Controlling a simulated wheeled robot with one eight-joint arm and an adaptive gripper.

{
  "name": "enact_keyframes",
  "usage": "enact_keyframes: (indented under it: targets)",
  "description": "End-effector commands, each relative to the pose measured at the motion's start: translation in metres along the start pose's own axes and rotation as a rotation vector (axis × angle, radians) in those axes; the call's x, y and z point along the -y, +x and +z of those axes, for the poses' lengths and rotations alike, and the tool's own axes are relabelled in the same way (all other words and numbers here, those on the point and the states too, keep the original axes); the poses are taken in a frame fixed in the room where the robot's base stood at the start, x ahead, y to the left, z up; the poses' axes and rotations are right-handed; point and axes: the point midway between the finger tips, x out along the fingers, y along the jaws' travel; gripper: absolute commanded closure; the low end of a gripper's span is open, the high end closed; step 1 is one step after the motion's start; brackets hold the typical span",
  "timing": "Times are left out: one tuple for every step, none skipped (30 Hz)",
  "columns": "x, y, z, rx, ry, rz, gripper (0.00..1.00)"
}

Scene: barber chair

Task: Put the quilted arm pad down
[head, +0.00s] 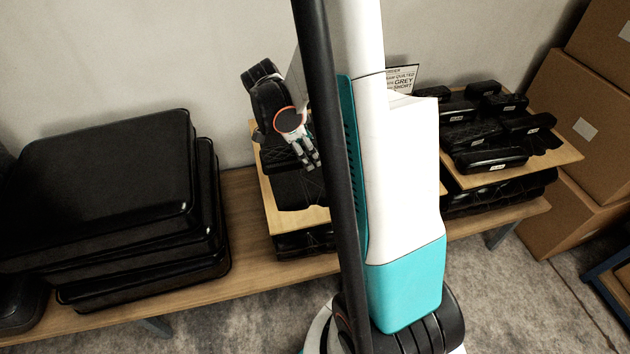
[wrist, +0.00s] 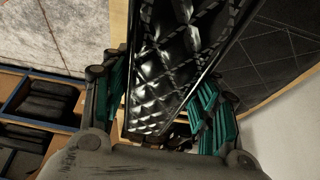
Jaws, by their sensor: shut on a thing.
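My gripper (head: 309,158) points down over a wooden board (head: 282,220) on the bench, left of my column in the head view. In the wrist view my gripper (wrist: 160,108) is shut on the quilted arm pad (wrist: 168,70). The pad is glossy black with diamond stitching and a corded edge, and runs up between the teal-lined fingers. In the head view dark pads lie below the fingers, and I cannot tell the held one from them. I cannot tell whether the held pad touches anything below.
Large black cushions (head: 110,190) are stacked on the left of the bench (head: 240,275). Another board (head: 566,157) on the right carries several small black pads (head: 490,158) near a grey-short sign (head: 404,78). Cardboard boxes (head: 580,120) stand at the far right. My column hides the middle.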

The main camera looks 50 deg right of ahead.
Motion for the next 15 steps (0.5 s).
enact_keyframes:
  targets:
    - [0.0,0.016,0.007,0.0,-0.001,0.0,0.83]
    - [0.001,0.022,0.01,0.0,-0.001,-0.001,0.83]
    - [0.001,0.031,0.013,0.0,-0.001,-0.001,0.83]
    - [0.0,0.038,0.016,0.0,-0.002,-0.001,0.83]
    - [0.0,0.044,0.019,0.0,-0.002,-0.001,0.83]
    - [0.001,0.053,0.022,0.0,-0.002,-0.001,0.83]
    - [0.001,0.06,0.025,0.0,-0.002,-0.001,0.83]
    - [0.0,0.066,0.028,0.0,-0.002,-0.001,0.83]
    - [0.001,0.073,0.031,0.0,-0.003,-0.001,0.83]
    - [0.0,0.079,0.033,0.0,-0.003,-0.001,0.83]
    - [0.0,0.083,0.035,0.0,-0.003,-0.001,0.83]
    - [0.0,0.088,0.037,0.0,-0.003,-0.001,0.83]
    - [0.0,0.092,0.038,0.0,-0.003,-0.001,0.83]
    - [0.0,0.094,0.04,0.0,-0.003,-0.001,0.83]
    - [0.0,0.097,0.041,0.0,-0.003,-0.001,0.83]
